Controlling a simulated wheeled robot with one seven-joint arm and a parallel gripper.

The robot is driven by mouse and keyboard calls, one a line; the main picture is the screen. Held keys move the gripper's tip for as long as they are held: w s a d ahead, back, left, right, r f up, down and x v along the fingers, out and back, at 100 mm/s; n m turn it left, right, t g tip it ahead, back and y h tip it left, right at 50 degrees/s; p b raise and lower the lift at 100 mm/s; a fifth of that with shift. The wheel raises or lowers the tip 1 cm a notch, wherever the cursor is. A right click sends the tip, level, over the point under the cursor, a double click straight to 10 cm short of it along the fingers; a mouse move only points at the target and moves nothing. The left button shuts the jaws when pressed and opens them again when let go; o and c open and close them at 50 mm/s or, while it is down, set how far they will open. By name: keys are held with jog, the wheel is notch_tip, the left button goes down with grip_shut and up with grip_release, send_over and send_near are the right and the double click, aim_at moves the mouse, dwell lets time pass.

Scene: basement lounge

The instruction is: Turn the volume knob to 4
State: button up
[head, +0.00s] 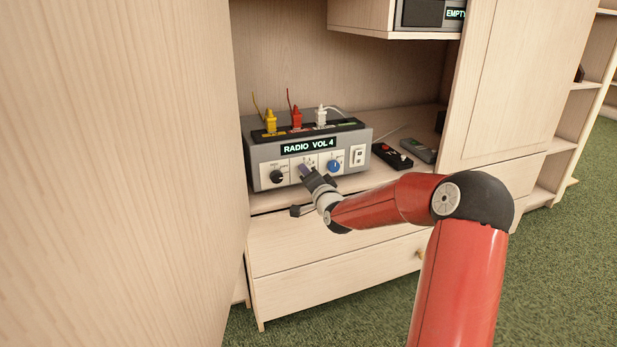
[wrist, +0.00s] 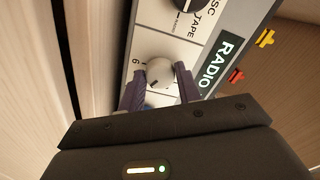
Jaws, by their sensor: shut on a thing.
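The radio unit (head: 262,143) is a grey box on the cabinet shelf, and its display (head: 309,145) reads "RADIO VOL 4". The volume knob (wrist: 160,73) is light grey with a dark pointer mark, on a white panel with a "6" beside it. My gripper (head: 308,170) reaches the middle of the front panel and hides most of this knob in the head view. In the wrist view my gripper (wrist: 158,88) has its two fingers on either side of the knob, shut on it. The number the pointer faces is not clear.
A black knob (head: 278,177) sits left and a blue knob (head: 334,166) right of my gripper, with a white switch (head: 357,156) beyond. Yellow (head: 270,121), red (head: 296,117) and white plugs (head: 321,117) stand on top. Two remotes (head: 392,156) (head: 419,150) lie to the right.

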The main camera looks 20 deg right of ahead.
jog(key=o, duration=1)
jog(key=shift+c, duration=0.2)
jog(key=s, duration=0.7)
jog(key=shift+s+d, duration=0.15)
jog(key=shift+s, duration=0.25)
